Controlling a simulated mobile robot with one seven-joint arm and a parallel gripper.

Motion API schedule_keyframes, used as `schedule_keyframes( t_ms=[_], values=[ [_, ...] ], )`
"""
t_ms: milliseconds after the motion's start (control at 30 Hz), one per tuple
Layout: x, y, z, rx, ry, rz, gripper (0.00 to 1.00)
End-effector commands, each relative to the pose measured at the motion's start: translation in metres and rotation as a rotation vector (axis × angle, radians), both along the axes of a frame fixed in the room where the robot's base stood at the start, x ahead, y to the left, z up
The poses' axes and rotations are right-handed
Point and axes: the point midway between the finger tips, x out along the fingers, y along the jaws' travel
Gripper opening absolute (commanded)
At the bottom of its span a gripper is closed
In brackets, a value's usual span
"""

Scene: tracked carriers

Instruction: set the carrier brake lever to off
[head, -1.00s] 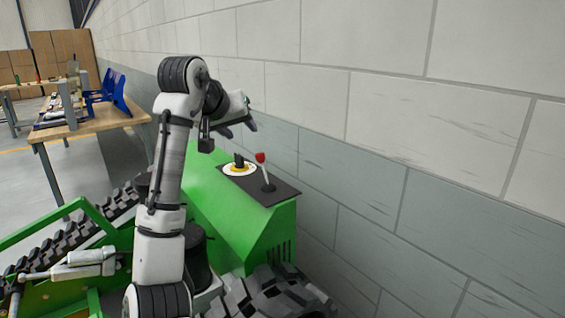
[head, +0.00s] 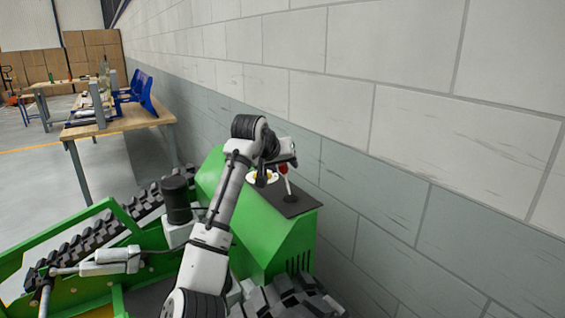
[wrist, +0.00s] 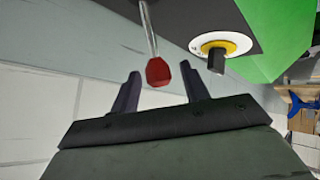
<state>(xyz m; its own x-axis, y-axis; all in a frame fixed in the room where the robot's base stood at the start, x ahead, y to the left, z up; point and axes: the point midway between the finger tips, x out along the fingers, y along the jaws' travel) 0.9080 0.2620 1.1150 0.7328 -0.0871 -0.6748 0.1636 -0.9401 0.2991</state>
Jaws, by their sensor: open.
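The brake lever (head: 288,186) is a thin metal rod with a red knob on a black plate (head: 303,208) atop the green carrier housing (head: 260,235). My gripper (head: 285,160) is right at the knob in the head view, which hides part of it and the fingers. In the wrist view the red knob (wrist: 158,72) shows in the gap between the two open dark fingers of my gripper (wrist: 161,82), near their tips. I cannot tell whether either finger touches it. The rod (wrist: 148,28) runs up out of that view.
A yellow and white dial with a black knob (wrist: 222,46) sits on the plate close beside the lever. A grey block wall (head: 400,140) stands close on the right. Black tracks flank the housing. A wooden workbench (head: 125,122) stands at the back left.

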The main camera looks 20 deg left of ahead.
Motion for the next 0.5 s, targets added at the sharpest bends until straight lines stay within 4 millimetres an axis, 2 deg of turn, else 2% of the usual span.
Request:
schedule_keyframes(
  t_ms=[267, 500],
  values=[
    [0.0015, -0.0004, -0.0016, 0.0, 0.0, 0.0, 0.45],
    [0.0013, -0.0003, -0.0014, 0.0, 0.0, 0.0, 0.17]
  ],
)
